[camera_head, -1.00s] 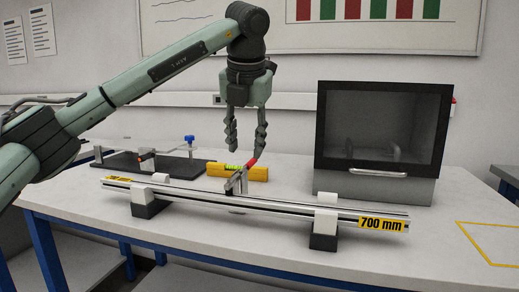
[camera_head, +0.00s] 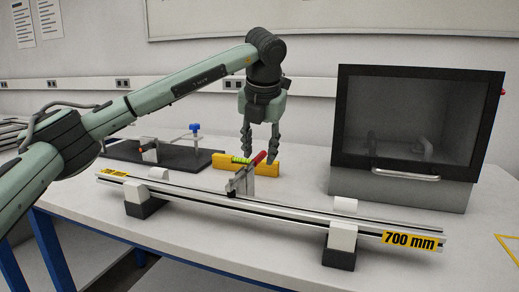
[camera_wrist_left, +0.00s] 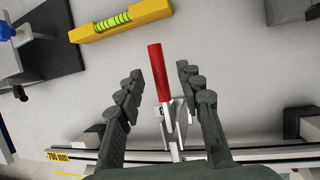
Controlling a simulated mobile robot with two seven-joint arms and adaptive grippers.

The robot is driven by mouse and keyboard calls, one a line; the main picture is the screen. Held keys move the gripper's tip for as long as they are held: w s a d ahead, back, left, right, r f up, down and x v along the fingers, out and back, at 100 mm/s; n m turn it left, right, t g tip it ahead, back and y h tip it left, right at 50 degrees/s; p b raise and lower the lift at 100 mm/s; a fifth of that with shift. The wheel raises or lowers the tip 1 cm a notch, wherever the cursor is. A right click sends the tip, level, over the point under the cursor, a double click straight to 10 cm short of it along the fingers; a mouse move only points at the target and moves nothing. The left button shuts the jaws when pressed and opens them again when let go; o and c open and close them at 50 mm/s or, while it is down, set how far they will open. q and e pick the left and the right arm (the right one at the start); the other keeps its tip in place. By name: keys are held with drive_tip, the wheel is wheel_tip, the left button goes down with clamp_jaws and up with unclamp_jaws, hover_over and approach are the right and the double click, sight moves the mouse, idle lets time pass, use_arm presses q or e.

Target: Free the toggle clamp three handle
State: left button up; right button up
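The toggle clamp with a red handle (camera_head: 259,158) stands at the middle of the long metal rail marked 700 mm (camera_head: 290,208). My left gripper (camera_head: 260,148) is open, pointing down over the handle. In the left wrist view its fingers (camera_wrist_left: 160,72) lie on either side of the handle, with gaps visible on both sides. Whether the handle is fully between them in depth I cannot tell. My right gripper is out of view.
The rail rests on two black-and-white blocks (camera_head: 340,238). A yellow level (camera_head: 225,162) lies behind the clamp. A black plate (camera_head: 180,160) with a blue-knobbed fixture (camera_head: 195,129) is at the left. A dark glass-fronted box (camera_head: 410,115) stands at the right.

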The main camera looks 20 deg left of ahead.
use_arm(q)
drive_tip(key=shift+f, duration=0.1)
clamp_jaws()
drive_tip(key=shift+w, duration=0.1)
idle(0.4)
